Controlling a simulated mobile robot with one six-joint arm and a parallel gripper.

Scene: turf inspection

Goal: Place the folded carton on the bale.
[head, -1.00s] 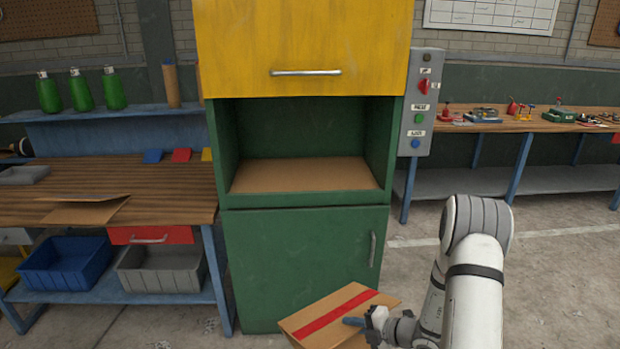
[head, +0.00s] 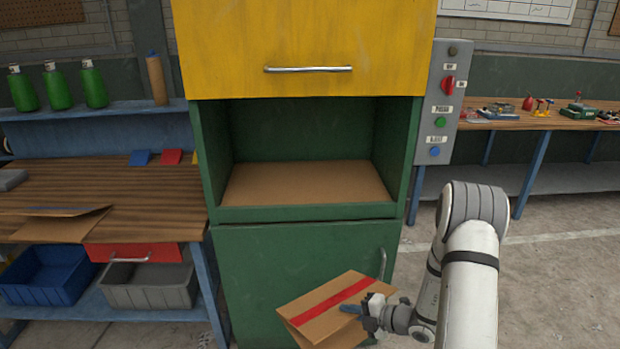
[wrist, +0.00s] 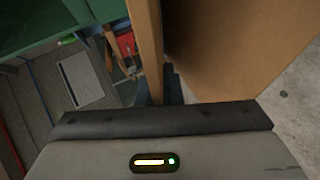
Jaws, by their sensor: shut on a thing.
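The folded carton (head: 325,308) is brown with a red stripe across its top. My gripper (head: 358,311) is shut on its right edge and holds it, tilted, low in front of the green cabinet door. In the wrist view the carton's brown panels (wrist: 235,50) rise beyond the dark jaw. The bale seems to be the flat brown cardboard surface (head: 305,183) inside the green press's open compartment. It lies above and behind the carton, apart from it, and nothing rests on it.
A yellow door (head: 310,45) with a bar handle is raised above the opening. The green front lip (head: 305,213) and side walls frame it. A grey control box (head: 440,105) hangs at right. At left, the workbench (head: 100,185) carries another flat cardboard piece (head: 60,222).

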